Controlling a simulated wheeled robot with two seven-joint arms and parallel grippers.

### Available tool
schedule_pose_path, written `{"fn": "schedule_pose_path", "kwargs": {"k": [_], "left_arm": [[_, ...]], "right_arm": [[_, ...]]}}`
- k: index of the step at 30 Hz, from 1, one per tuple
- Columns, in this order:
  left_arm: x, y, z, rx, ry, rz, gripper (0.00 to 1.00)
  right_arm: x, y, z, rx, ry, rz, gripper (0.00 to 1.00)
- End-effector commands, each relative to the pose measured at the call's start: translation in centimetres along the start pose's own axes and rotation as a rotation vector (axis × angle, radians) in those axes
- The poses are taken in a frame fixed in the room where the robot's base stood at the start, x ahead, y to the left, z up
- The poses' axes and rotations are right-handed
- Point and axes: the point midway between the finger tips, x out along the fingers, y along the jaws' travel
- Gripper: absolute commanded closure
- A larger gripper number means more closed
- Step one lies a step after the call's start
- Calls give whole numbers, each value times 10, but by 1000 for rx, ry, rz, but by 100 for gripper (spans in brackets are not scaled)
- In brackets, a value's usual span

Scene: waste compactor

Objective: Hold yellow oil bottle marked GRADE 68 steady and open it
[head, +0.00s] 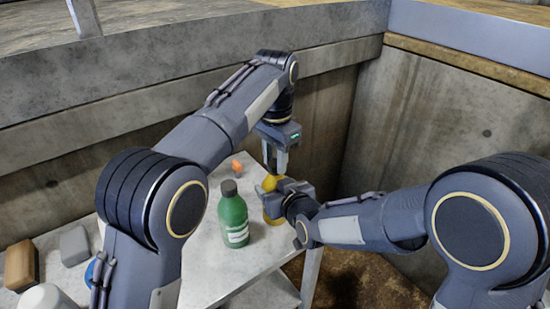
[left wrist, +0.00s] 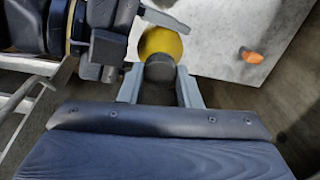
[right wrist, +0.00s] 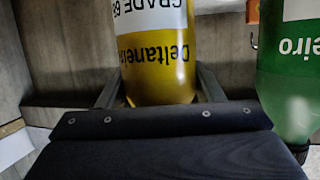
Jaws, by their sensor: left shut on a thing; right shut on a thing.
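The yellow oil bottle (head: 270,184) stands on the table, largely hidden by my grippers in the head view. In the right wrist view its label on the yellow body (right wrist: 155,45) reads GRADE 68 upside down. My right gripper (head: 275,195) is shut around the bottle's body from the side; its fingers (right wrist: 158,90) flank the bottle. My left gripper (head: 275,165) points down from above. In the left wrist view its fingers (left wrist: 160,85) are shut on the dark cap (left wrist: 159,70), with the yellow shoulder (left wrist: 160,42) beyond. The cap appears to be on the bottle.
A green bottle (head: 233,218) with a dark cap stands close to the left of the yellow bottle. A small orange object (head: 236,165) lies behind on the table (head: 265,262). A brown block (head: 20,265) and a grey block (head: 74,245) lie at far left. Concrete walls (head: 440,125) stand behind.

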Motion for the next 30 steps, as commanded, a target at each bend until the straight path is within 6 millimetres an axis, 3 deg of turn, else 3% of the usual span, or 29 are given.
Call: {"fn": "schedule_pose_path", "kwargs": {"k": [24, 30], "left_arm": [[-1, 0, 0, -2121, 0, -2, 97], [-2, 0, 0, -2535, 0, -1, 97]], "right_arm": [[0, 0, 0, 0, 1, 1, 100], [0, 0, 0, 0, 1, 1, 100]]}}
